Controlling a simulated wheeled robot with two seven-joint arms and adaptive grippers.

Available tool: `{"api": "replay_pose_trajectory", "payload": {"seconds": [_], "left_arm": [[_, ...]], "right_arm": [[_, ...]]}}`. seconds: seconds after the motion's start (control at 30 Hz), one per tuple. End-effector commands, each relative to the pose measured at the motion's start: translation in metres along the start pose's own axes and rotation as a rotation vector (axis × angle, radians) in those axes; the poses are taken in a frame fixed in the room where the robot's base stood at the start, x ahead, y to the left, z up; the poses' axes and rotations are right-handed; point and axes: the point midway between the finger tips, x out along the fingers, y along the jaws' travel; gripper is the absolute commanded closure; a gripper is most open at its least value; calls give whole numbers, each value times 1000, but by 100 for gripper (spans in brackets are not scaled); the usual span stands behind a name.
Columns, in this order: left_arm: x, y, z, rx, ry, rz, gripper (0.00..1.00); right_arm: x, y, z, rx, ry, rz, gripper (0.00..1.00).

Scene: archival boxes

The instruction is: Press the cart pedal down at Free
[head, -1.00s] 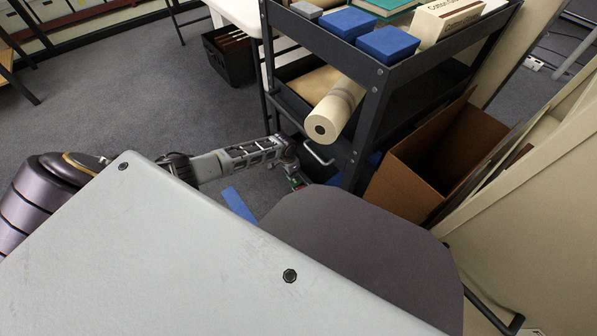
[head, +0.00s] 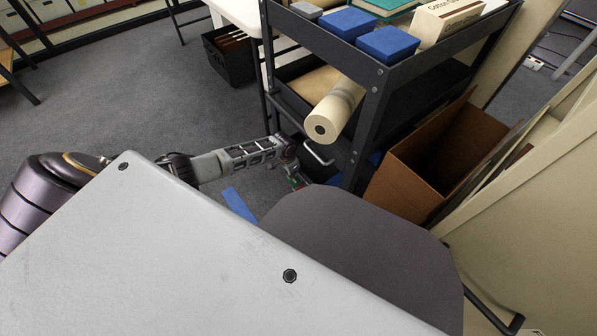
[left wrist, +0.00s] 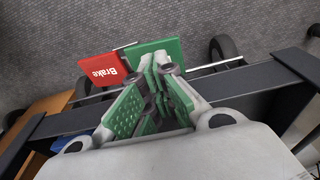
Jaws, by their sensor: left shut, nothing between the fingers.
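The cart (head: 372,110) is dark grey with shelves. In the left wrist view its green pedal (left wrist: 176,47) lies beside the red pedal (left wrist: 102,71) marked "Brake". Any word on the green pedal is hidden by my fingers. My left gripper (left wrist: 160,64) is shut and empty, its fingertips over the green pedal; I cannot tell whether they touch it. In the head view the left gripper (head: 296,180) is low beside the cart's near side, partly hidden by my own body. A small bit of green shows there. The pedals' height is unclear. My right gripper is not in view.
A cream roll (head: 333,112) sticks out of the cart's shelf above my left gripper. An open brown cardboard box (head: 425,165) stands right of the cart. A black crate (head: 229,58) stands behind. Blue floor tape (head: 238,204) is nearby. Carpet at left is clear.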

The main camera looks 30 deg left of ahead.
Motion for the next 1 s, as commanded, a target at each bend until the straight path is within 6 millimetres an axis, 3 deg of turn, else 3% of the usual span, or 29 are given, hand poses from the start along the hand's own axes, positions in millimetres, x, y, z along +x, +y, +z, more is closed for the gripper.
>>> {"api": "replay_pose_trajectory", "payload": {"seconds": [1.0], "left_arm": [[8,0,1,-1,1,0,100]], "right_arm": [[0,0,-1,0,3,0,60]]}}
